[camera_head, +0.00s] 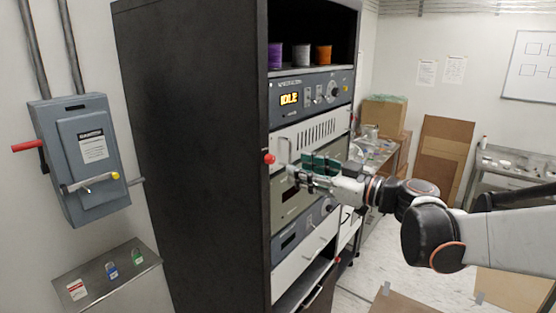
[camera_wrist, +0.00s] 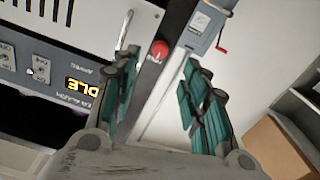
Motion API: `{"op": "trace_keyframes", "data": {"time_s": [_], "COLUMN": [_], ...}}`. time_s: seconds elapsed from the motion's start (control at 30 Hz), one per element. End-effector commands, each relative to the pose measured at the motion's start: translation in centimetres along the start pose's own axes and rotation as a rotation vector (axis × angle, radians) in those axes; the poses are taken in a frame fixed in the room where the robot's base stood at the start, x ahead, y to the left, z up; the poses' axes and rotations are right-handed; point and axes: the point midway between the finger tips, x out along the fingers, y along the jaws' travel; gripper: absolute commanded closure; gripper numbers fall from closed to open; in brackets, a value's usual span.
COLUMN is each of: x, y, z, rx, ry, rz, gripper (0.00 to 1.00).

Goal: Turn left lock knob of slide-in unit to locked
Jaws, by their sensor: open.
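The slide-in unit (camera_head: 318,130) is a white panel with vent slots and a handle, in the dark rack below the IDLE panel. Its red left lock knob (camera_head: 269,159) is on the rack's left front edge. In the wrist view the knob (camera_wrist: 159,50) shows beyond the fingertips, between the fingers. My gripper (camera_head: 304,171) is in front of the rack, just right of the knob in the head view, open and empty. Its green-padded fingers (camera_wrist: 162,95) are apart and do not touch the knob. I cannot tell which way the knob is turned.
A grey switch box (camera_head: 85,155) with a red lever hangs on the left wall. Below it, a small shelf (camera_head: 105,275) holds padlocks. Cardboard boxes (camera_head: 385,115) and a bench are at the back right.

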Motion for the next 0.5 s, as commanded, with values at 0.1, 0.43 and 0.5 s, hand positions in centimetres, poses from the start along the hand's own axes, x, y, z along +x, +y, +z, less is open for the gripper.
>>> {"op": "trace_keyframes", "data": {"time_s": [0.1, 0.43, 0.5], "x": [2.5, 7.2, 7.7], "y": [-0.1, 0.0, 0.0], "z": [-0.1, -0.1, 0.0], "rx": [0.0, 0.001, 0.001], "ry": [0.001, 0.0, 0.0], "rz": [-0.004, -0.002, -0.001], "gripper": [0.59, 0.59, 0.59]}}
